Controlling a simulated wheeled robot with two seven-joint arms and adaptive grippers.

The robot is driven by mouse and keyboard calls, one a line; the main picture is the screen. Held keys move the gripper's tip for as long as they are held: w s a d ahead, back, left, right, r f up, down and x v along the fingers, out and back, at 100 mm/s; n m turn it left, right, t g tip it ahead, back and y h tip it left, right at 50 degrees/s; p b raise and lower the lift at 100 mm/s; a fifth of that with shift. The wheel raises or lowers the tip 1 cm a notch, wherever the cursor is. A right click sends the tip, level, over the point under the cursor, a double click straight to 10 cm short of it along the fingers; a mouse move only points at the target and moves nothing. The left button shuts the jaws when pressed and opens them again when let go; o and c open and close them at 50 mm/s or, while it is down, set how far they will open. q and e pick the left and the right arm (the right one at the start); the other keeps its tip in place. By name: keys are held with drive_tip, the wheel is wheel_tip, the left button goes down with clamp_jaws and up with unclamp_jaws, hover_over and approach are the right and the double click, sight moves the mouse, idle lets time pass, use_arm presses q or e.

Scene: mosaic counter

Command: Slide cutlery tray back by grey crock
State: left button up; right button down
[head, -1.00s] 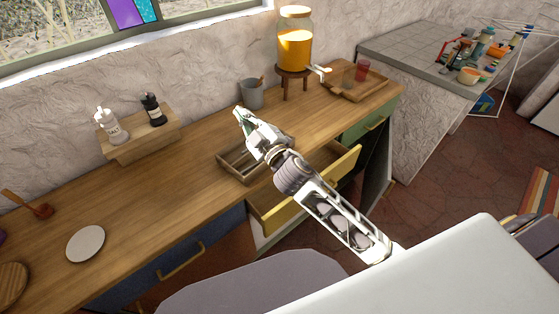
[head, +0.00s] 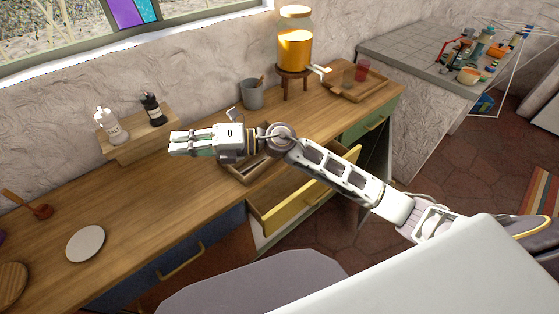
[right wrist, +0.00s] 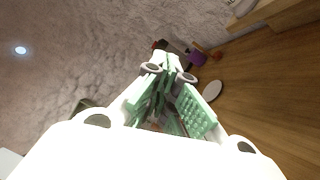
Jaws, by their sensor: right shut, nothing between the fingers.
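My right gripper (head: 172,144) is shut and empty, held above the counter to the left of the tray and pointing left. Its green-padded fingers (right wrist: 168,62) show together in the right wrist view. My left gripper is out of view.
The yellow drawer (head: 310,190) stands open below the tray. A juice dispenser (head: 294,45) on a stand is right of the crock. A wall shelf (head: 142,142) with two shakers is near my gripper. A white plate (head: 85,244) lies at the left.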

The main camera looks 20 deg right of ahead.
drive_tip(key=d+f+n+g+h, duration=0.2)
drive_tip(key=d+f+n+h, duration=0.15)
drive_tip(key=f+h, duration=0.2)
drive_tip(key=d+f+n+g+h, duration=0.2)
drive_tip(key=d+f+h, duration=0.2)
drive_tip(key=f, duration=0.3)
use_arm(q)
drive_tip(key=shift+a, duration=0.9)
use_arm(e)
drive_tip(key=w+d+f+h, duration=0.1)
drive_tip(key=d+h, duration=0.3)
drive_tip(key=d, duration=0.6)
drive_tip(key=w+d+f+h, duration=0.1)
drive_tip(key=w+d+h, duration=0.2)
drive_tip(key=d, duration=0.7)
drive_tip(key=shift+w+d+f+h, duration=0.15)
drive_tip(key=shift+w+d+h, duration=0.2)
drive_tip(key=shift+h, duration=0.8)
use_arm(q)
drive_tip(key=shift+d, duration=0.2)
use_arm(e)
drive_tip(key=shift+s+m, duration=0.1)
drive_tip(key=shift+m, duration=0.15)
